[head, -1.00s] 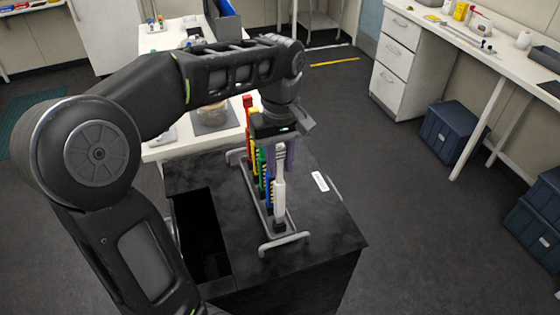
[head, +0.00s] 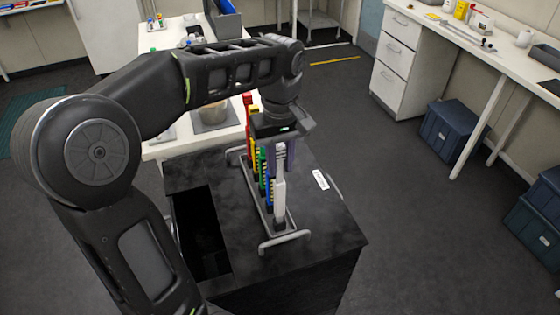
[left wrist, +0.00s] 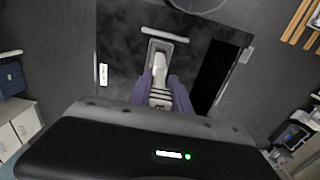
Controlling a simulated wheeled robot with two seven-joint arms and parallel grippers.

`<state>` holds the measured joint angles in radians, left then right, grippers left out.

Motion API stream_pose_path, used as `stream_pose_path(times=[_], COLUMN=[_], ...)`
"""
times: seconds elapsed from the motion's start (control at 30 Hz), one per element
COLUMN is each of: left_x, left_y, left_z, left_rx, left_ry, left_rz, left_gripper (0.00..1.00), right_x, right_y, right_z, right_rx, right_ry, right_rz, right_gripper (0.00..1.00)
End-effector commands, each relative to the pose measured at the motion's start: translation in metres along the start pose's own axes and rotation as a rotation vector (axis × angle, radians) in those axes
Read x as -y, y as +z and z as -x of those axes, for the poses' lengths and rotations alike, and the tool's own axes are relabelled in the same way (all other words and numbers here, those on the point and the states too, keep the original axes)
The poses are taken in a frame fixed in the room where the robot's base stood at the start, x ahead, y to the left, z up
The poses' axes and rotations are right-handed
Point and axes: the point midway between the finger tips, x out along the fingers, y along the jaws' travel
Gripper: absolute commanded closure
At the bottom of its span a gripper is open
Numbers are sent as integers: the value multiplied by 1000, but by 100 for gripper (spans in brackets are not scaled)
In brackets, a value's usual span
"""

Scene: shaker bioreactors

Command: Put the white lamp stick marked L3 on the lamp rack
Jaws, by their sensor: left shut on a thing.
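The white lamp stick (head: 280,190) stands upright at the near end of the grey lamp rack (head: 284,240), on the dark bench top. Its lower end is at the rack's near slot; I cannot tell how fully it is seated. My left gripper (head: 279,150) comes down from above and is shut on the stick's upper part. In the left wrist view, the purple fingers (left wrist: 163,95) close on both sides of the white stick (left wrist: 160,66). No L3 mark can be read. My right gripper is not in view.
Red (head: 248,103), yellow, green (head: 262,160) and blue (head: 268,187) sticks stand in a row behind the white one. A white label (head: 320,180) lies right of the rack. A dark rectangular opening (head: 203,235) lies to the left.

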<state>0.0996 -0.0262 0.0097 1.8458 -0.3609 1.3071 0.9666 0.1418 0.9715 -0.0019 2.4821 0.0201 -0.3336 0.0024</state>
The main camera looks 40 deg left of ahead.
Motion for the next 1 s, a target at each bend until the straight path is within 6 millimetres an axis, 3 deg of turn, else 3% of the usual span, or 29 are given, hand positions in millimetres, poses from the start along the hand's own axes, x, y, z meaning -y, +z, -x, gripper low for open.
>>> stream_pose_path(times=[1.0], left_x=[0], left_y=[0], left_z=[-10], left_rx=[0], left_ry=[0], left_rz=[0], left_gripper=[100], right_x=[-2], right_y=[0], right_z=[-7], right_rx=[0], right_ry=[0], right_rz=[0], right_gripper=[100])
